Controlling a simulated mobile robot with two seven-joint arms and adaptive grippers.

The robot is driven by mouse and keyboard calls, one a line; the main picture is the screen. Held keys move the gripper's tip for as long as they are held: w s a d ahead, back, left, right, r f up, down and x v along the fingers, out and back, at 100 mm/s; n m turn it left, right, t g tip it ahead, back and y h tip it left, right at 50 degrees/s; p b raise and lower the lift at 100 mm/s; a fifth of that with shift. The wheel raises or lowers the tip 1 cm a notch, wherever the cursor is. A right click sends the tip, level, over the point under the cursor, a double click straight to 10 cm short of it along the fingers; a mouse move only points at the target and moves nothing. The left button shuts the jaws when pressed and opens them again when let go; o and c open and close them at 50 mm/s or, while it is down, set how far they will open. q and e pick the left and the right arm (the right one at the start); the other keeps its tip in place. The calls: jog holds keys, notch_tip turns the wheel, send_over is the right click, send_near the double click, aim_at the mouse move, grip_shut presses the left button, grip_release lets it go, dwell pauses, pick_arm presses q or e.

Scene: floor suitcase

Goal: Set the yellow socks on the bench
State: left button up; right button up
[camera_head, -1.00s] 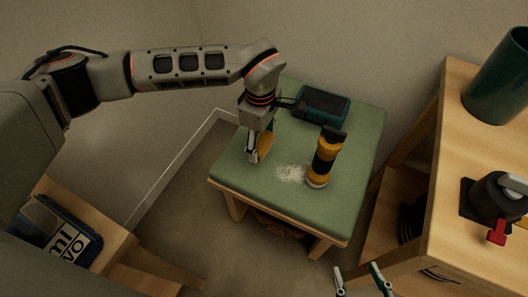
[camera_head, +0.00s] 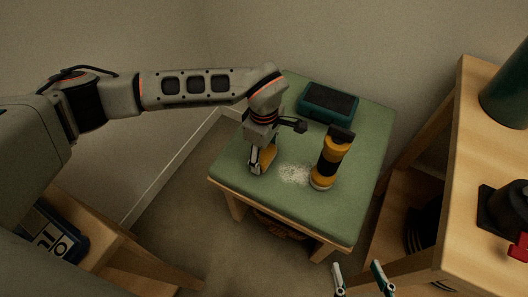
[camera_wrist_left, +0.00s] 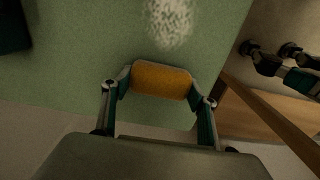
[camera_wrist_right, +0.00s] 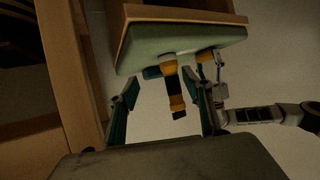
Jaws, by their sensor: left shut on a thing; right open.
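The yellow socks (camera_head: 267,155) are a small yellow-orange bundle at the left part of the green-cushioned bench (camera_head: 300,215). My left gripper (camera_head: 259,163) is shut on them, low at the cushion; I cannot tell whether they touch it. In the left wrist view the socks (camera_wrist_left: 160,81) sit between the two fingers, with the green cushion (camera_wrist_left: 90,60) behind them. My right gripper (camera_head: 358,279) is open and empty at the bottom of the head view, in front of the bench. Its spread fingers also show in the right wrist view (camera_wrist_right: 163,100).
A yellow-and-black flashlight-like cylinder (camera_head: 331,158) stands on the bench, beside a pale speckled patch (camera_head: 294,174). A teal box with a dark top (camera_head: 328,102) lies at the back. A wooden cabinet (camera_head: 470,150) stands right, a low wooden piece (camera_head: 120,255) lower left.

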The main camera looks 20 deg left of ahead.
aim_at(264, 151)
pick_arm(q)
jog(key=o, duration=1.2)
pick_arm(e)
jog(key=shift+s+d+f, duration=0.1)
jog(key=shift+s+f, duration=0.15)
jog(key=shift+f, duration=0.15)
pick_arm(q)
jog(key=r, duration=0.2)
jog(key=r+p, duration=0.1)
jog(key=r, duration=0.2)
jog(key=shift+w+r+p, duration=0.25)
jog(key=shift+r+p, duration=0.05)
jog(key=shift+r, duration=0.05)
jog(key=shift+s+r+p, duration=0.15)
jog(key=shift+r+p, duration=0.35)
jog(key=shift+r, duration=1.15)
jog(key=shift+s+r+p, duration=0.1)
jog(key=shift+r+p, duration=0.4)
jog(key=shift+r, duration=1.15)
pick_arm(e)
jog(key=shift+n+g+h, duration=0.5)
jog(key=shift+s+d+f, duration=0.25)
jog(key=shift+d+f, duration=0.05)
jog(key=shift+d, duration=0.25)
jog(key=shift+s+d+f, duration=0.25)
jog(key=shift+d+f, duration=0.1)
jog(key=shift+d, duration=0.15)
jog(key=shift+s+d+f, duration=0.25)
jog(key=shift+d+f, duration=0.05)
jog(key=shift+d, duration=0.25)
